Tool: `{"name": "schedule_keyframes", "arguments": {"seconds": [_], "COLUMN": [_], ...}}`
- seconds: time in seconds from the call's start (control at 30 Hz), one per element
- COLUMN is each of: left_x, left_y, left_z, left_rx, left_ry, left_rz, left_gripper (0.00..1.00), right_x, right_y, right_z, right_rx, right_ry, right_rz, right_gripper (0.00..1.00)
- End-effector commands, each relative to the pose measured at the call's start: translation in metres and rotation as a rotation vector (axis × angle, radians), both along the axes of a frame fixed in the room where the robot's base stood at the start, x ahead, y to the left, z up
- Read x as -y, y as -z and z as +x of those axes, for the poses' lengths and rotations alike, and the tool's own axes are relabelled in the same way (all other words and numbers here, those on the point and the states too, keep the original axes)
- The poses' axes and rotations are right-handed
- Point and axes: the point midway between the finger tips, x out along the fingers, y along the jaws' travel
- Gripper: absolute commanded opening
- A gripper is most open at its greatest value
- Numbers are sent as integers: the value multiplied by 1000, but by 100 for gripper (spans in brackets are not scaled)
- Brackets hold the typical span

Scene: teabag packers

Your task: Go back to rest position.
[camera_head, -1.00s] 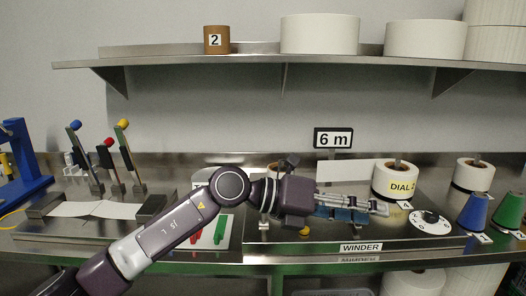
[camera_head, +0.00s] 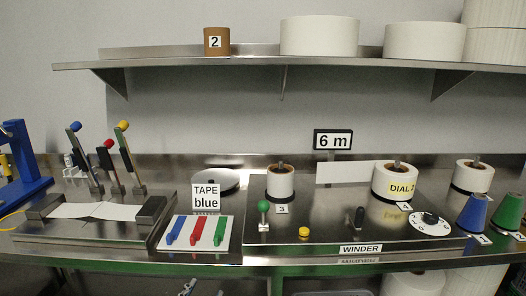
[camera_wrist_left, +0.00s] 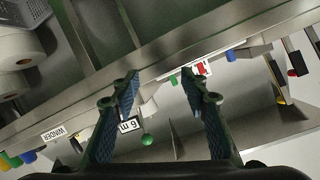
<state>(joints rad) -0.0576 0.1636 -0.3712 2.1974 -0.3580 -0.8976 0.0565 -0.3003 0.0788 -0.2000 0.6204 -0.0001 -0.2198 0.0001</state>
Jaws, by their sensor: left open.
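My left gripper (camera_wrist_left: 160,85) shows in the left wrist view with its two blue-padded fingers wide apart. It is open and nothing is between the fingers. My right gripper is not in view.
The steel bench holds the winder (camera_head: 330,222) with its dial (camera_head: 430,224), tape switches (camera_head: 196,231), coloured levers (camera_head: 124,155) and blue and green cones (camera_head: 472,213). A shelf (camera_head: 285,62) with large rolls runs above. The space over the bench is clear.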

Motion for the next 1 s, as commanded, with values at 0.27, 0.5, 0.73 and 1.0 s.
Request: {"name": "schedule_keyframes", "arguments": {"seconds": [0.27, 0.5, 0.73, 1.0], "left_x": [-49, -63, -65, -63], "left_y": [130, 172, 206, 281], "left_z": [-140, -240, -284, -274], "left_rx": [-537, -832, -983, -1012], "left_ry": [-139, -188, -204, -204], "left_rz": [-112, -152, -164, -157], "left_gripper": [41, 41, 41, 41], "right_x": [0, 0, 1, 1], "right_y": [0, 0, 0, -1], "right_z": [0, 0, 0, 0], "right_rx": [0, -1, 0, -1], "right_ry": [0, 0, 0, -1], "right_rz": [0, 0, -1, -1], "right_gripper": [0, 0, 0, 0]}}
